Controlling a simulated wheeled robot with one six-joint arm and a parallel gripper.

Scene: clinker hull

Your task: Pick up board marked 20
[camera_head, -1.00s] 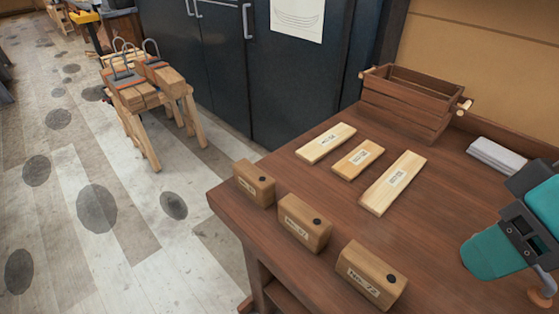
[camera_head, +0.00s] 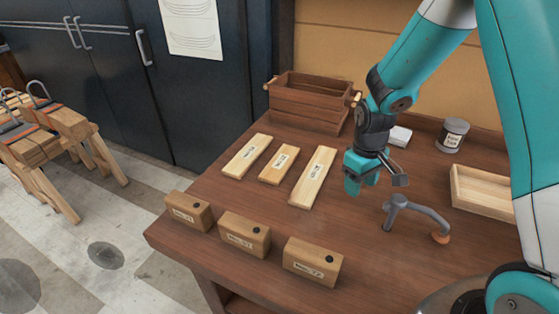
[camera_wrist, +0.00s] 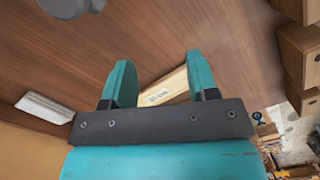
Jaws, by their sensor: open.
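Three pale labelled boards lie flat on the brown bench: a left board (camera_head: 247,156), a short middle board (camera_head: 279,164) and a long right board (camera_head: 314,178). Their label writing is too small to read, so I cannot tell which is marked 20. My gripper (camera_head: 368,186) is open and empty above the bench, just right of the long board. In the wrist view my gripper's fingers (camera_wrist: 160,80) are spread, and part of a labelled board (camera_wrist: 168,84) shows beyond and between them; the gripper's body hides the rest of it.
Three wooden blocks (camera_head: 189,211) (camera_head: 245,234) (camera_head: 313,262) stand along the front edge. A slatted crate (camera_head: 309,101) is behind the boards. A grey-handled tool (camera_head: 412,209), a tin (camera_head: 452,134), a white stack (camera_head: 400,136) and a shallow wooden tray (camera_head: 482,190) are to the right.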

